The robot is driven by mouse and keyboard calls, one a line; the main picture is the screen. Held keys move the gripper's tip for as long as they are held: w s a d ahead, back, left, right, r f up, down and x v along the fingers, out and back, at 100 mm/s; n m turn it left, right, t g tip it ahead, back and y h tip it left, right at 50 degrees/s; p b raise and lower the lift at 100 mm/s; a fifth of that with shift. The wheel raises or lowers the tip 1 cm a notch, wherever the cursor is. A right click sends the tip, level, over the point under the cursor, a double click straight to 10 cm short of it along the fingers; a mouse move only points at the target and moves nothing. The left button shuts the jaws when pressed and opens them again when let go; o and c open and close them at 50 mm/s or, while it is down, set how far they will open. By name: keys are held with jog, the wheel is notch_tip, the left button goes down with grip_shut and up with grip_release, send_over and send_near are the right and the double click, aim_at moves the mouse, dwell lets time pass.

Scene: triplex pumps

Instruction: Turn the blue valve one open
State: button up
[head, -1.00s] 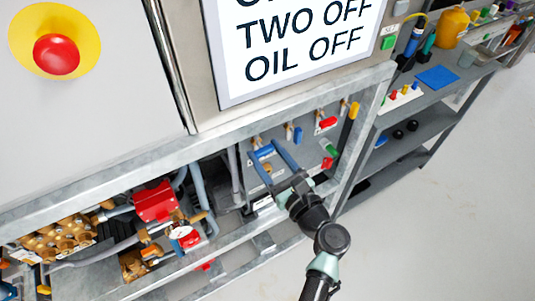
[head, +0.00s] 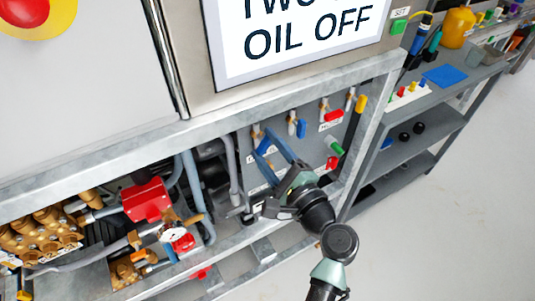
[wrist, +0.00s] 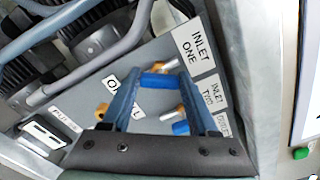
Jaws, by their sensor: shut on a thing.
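The first blue valve handle (wrist: 158,81) lies between the tips of my gripper (wrist: 157,84) in the wrist view, beside the "INLET ONE" label (wrist: 193,48). My gripper's two long blue-grey fingers are shut on this handle. In the head view my gripper (head: 265,148) reaches up to the valve panel from the lower right, at the leftmost valve. The fingers partly hide the handle there, so its exact turn is hard to tell.
A metal frame rail (head: 215,103) runs above. Red and brass pump parts (head: 148,200) lie left. Shelves (head: 425,115) stand right, with open floor in front.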

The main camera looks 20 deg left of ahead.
jog(key=n+b, duration=0.2)
jog(key=shift+f+n, duration=0.3)
jog(key=shift+n, duration=0.1)
jog(key=shift+r+n+b, duration=0.1)
jog(key=shift+n+b, duration=1.4)
jog(key=shift+n, duration=0.3)
jog(key=o, duration=1.4)
jog(key=shift+r, duration=0.1)
jog(key=shift+s+d, duration=0.1)
jog(key=v, duration=1.2)
jog(key=shift+s+d, duration=0.25)
jog(key=shift+s, duration=0.05)
